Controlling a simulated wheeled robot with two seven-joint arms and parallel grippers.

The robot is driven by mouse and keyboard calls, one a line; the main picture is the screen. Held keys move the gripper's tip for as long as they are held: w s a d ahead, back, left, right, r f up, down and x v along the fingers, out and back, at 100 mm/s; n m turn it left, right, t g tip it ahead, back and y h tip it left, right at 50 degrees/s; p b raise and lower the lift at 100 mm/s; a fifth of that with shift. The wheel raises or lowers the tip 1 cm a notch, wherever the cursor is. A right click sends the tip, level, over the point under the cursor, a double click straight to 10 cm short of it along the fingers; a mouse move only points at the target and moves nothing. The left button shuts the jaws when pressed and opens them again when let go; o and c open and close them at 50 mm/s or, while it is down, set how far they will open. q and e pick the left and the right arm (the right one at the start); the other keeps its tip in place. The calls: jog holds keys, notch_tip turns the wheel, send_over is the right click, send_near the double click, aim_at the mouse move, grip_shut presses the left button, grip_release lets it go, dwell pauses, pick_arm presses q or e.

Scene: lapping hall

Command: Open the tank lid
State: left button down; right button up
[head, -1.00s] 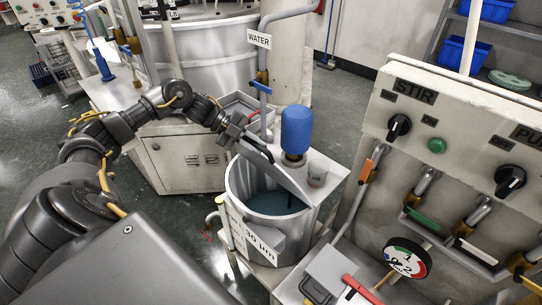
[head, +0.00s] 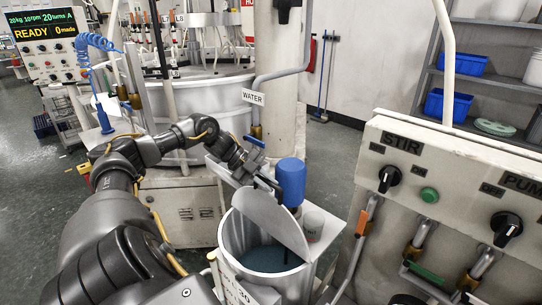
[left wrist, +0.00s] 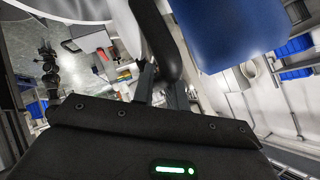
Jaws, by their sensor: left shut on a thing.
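The metal tank (head: 232,248) stands at the lower middle of the head view, with dark bluish liquid (head: 268,259) inside. Its grey half-round lid (head: 268,217) is tilted up steeply, and the front of the tank's mouth is uncovered. My left gripper (head: 267,181) is at the raised upper edge of the lid, beside the blue motor (head: 291,181). It is shut on the lid's handle; the grip itself is small and partly hidden. In the left wrist view, a dark bar (left wrist: 152,38), seemingly the handle, lies at the fingers. My right gripper is out of view.
The blue motor also fills the top right of the left wrist view (left wrist: 235,30). A grey cup (head: 313,224) stands right of the lid. The STIR panel (head: 440,165) stands to the right. The WATER pipe (head: 257,80) rises behind the tank.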

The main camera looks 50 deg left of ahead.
pick_arm(q)
jog(key=c, duration=1.4)
grip_release()
jog(key=shift+s+a+r+b, duration=0.2)
jog(key=shift+s+a+b, duration=0.1)
jog(key=shift+a+b, duration=0.15)
jog(key=b+v, duration=0.1)
jog(key=v, duration=0.8)
jog(key=shift+s+a+r+b, duration=0.15)
jog(key=shift+r+b, duration=0.15)
